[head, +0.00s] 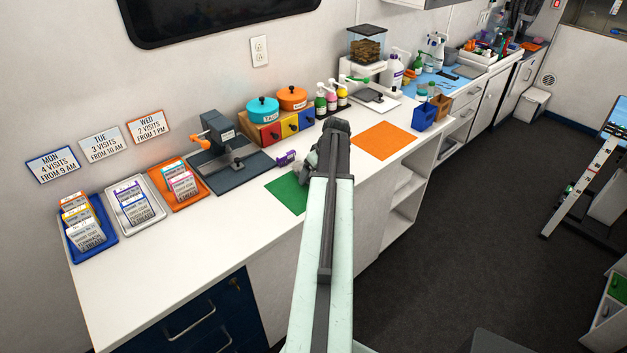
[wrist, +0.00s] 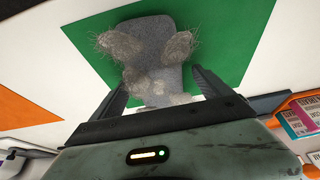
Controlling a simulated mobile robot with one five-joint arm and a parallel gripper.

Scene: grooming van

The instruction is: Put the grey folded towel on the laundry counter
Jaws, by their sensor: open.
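A grey, flat, rounded piece with tufts of loose hair on it (wrist: 157,72) lies on the green mat (wrist: 232,35) in the wrist view. It looks like cloth, and may be the grey folded towel. In the head view my arm mostly hides it on the green mat (head: 287,194). My gripper (wrist: 158,80) is open, with one finger on each side of its near end. I cannot tell if the fingers touch it. In the head view my gripper (head: 322,160) is low over the counter. I cannot tell which surface is the laundry counter.
The white counter (head: 185,262) holds an orange mat (head: 385,141), a dark clamp stand (head: 225,160), a small purple item (head: 287,158), coloured drawers (head: 290,126) and card trays (head: 88,228). A farther counter (head: 478,84) carries bottles and a blue mat.

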